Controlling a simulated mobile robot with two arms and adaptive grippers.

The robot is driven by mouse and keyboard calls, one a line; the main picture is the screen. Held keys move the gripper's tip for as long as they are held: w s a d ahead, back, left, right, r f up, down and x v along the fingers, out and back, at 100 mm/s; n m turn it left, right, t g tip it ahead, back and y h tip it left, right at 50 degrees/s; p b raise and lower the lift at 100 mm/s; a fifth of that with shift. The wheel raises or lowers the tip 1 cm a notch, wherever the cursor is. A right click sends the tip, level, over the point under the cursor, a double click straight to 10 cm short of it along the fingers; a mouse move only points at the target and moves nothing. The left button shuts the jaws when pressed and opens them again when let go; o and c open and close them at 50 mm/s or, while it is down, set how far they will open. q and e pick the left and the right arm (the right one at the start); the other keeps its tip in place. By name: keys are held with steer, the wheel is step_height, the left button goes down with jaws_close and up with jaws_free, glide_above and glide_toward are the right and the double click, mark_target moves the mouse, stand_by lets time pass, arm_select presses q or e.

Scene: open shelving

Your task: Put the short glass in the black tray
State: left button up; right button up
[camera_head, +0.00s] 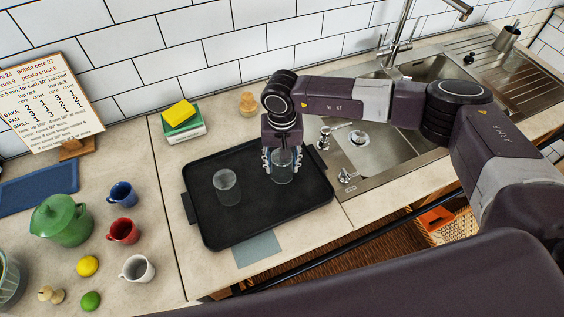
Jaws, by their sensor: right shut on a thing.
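The black tray (210,234) lies on the counter left of the sink. My right gripper (282,165) points down over the tray's right half, shut on a clear short glass (281,175). The glass is upright; its upper part is hidden by the fingers, and I cannot tell whether its base touches the tray. Another clear glass (228,190) stands upright on the tray's left half, apart from the gripper. My left gripper is not in view.
Left of the tray are a green teapot (62,221), blue (122,194), red (123,231) and white (137,268) mugs, a lemon (87,265) and a lime (90,301). A yellow sponge (179,113) on a box stands behind the tray. The sink (365,158) is right.

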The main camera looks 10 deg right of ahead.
steer(key=o, duration=1.3)
steer(key=shift+r+p, duration=0.25)
steer(key=shift+p, duration=0.15)
step_height(320, 180, up, 11)
steer(key=b, duration=0.5)
steer(key=shift+r, duration=0.35)
